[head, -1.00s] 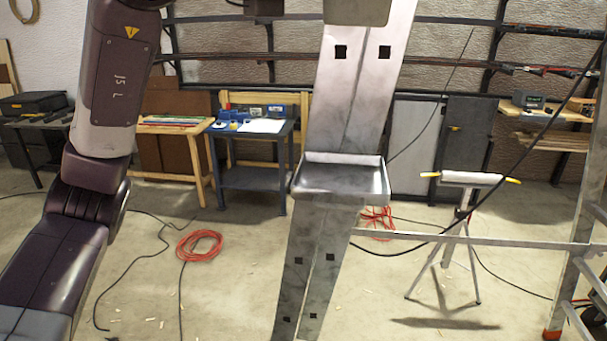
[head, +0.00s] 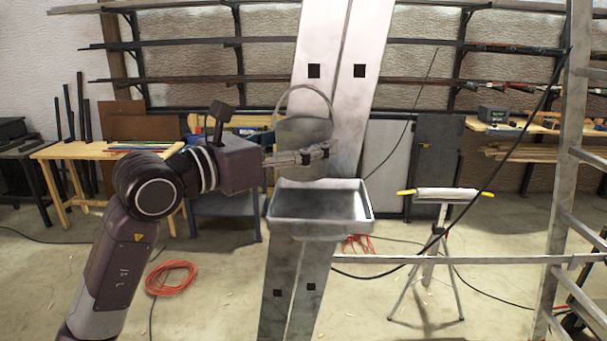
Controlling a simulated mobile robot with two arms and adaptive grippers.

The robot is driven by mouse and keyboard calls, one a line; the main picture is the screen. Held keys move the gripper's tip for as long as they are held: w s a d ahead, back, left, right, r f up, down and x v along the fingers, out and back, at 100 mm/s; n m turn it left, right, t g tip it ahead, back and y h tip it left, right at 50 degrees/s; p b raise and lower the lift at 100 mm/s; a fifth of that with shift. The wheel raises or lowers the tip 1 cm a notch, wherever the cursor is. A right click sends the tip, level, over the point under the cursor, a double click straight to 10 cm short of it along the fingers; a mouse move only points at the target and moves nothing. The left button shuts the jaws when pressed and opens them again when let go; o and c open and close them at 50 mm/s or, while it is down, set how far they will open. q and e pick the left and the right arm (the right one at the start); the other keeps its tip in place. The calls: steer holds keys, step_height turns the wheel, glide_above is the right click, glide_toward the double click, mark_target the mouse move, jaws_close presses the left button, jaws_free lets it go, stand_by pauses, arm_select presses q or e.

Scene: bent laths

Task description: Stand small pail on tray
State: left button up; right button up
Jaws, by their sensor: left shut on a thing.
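The small pail (head: 303,131) is grey metal, upright, with its thin wire handle arching above it. My left gripper (head: 318,154) comes in from the left and is shut on the pail's side, its fingers crossing in front of the body. The tray (head: 320,205) is a shallow grey metal tray with a raised rim, fixed at the front of a tall metal upright. It looks empty. The pail is above and behind the tray's front edge, its bottom near the back rim. I cannot tell how wide the gap is. My right gripper is not in view.
The tall metal upright (head: 342,60) rises right behind the pail. A ladder-like metal frame (head: 558,180) stands at the right, with a rail running toward the upright. A roller stand (head: 440,230) and an orange cable coil (head: 172,277) are on the floor.

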mark_target(304, 178)
arm_select(q)
step_height(304, 178, down, 2)
steer(key=shift+f, duration=0.25)
step_height(304, 178, down, 4)
steer(key=shift+r, duration=0.15)
steer(key=shift+f, duration=0.2)
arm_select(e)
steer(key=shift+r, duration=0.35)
arm_select(q)
steer(key=shift+f, duration=0.2)
steer(key=o, duration=1.3)
steer(key=shift+c, duration=0.2)
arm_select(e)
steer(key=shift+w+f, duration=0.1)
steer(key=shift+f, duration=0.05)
